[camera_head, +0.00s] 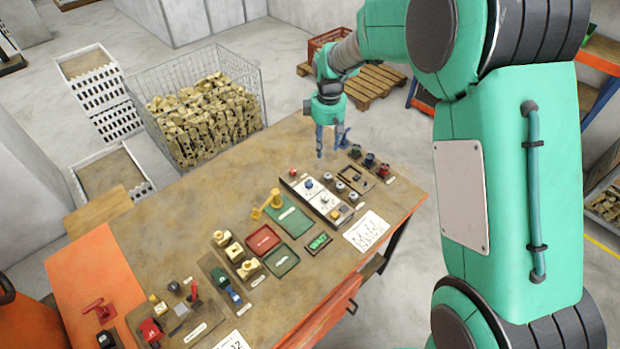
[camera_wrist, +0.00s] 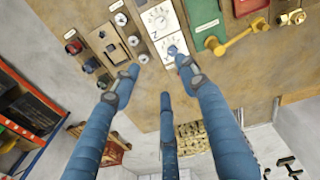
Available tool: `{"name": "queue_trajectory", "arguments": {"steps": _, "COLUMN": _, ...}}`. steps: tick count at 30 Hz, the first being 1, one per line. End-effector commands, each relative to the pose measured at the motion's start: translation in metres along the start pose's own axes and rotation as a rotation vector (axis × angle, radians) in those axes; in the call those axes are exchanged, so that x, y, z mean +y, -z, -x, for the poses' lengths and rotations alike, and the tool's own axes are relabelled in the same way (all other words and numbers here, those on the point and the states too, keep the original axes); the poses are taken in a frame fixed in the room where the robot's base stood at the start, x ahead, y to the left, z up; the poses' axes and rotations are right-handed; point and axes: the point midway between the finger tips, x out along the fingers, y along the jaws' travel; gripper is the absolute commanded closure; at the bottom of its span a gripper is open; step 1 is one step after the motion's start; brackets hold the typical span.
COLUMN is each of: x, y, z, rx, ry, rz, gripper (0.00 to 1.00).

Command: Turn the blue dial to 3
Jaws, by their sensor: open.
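The blue dial (camera_head: 308,184) sits on a white scale plate at the far end of a narrow panel on the bench. In the wrist view the blue dial (camera_wrist: 172,50) shows just beyond the tip of my right-hand finger. Its pointer and numbers are too small to read. My gripper (camera_head: 331,142) hangs above the far edge of the bench, beyond the dial and apart from it. In the wrist view my gripper (camera_wrist: 158,74) has its blue fingers spread, with nothing between them.
A second, pale dial (camera_wrist: 160,21) is on the plate beside the blue one. A yellow lever (camera_head: 273,203) on a green plate stands left of the panel. Several knobs and a black-framed board (camera_head: 368,172) lie to its right. A wire basket (camera_head: 200,118) stands behind the bench.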

Motion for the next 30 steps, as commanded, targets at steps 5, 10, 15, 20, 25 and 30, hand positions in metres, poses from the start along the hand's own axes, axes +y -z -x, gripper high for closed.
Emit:
{"name": "queue_trajectory", "arguments": {"steps": 5, "x": 0.004, "y": 0.028, "z": -0.046, "rx": -0.025, "ry": 0.033, "rz": 0.098, "gripper": 0.56}}
{"name": "queue_trajectory", "arguments": {"steps": 10, "x": 0.004, "y": 0.046, "z": -0.081, "rx": -0.039, "ry": 0.053, "rz": 0.171, "gripper": 0.56}}
{"name": "queue_trajectory", "arguments": {"steps": 15, "x": 0.004, "y": 0.054, "z": -0.099, "rx": -0.045, "ry": 0.063, "rz": 0.207, "gripper": 0.56}}
{"name": "queue_trajectory", "arguments": {"steps": 20, "x": 0.004, "y": 0.055, "z": -0.103, "rx": -0.046, "ry": 0.065, "rz": 0.215, "gripper": 0.56}}
{"name": "queue_trajectory", "arguments": {"steps": 25, "x": 0.004, "y": 0.055, "z": -0.103, "rx": -0.046, "ry": 0.065, "rz": 0.214, "gripper": 0.56}}
{"name": "queue_trajectory", "arguments": {"steps": 30, "x": 0.003, "y": 0.055, "z": -0.104, "rx": -0.047, "ry": 0.065, "rz": 0.214, "gripper": 0.56}}
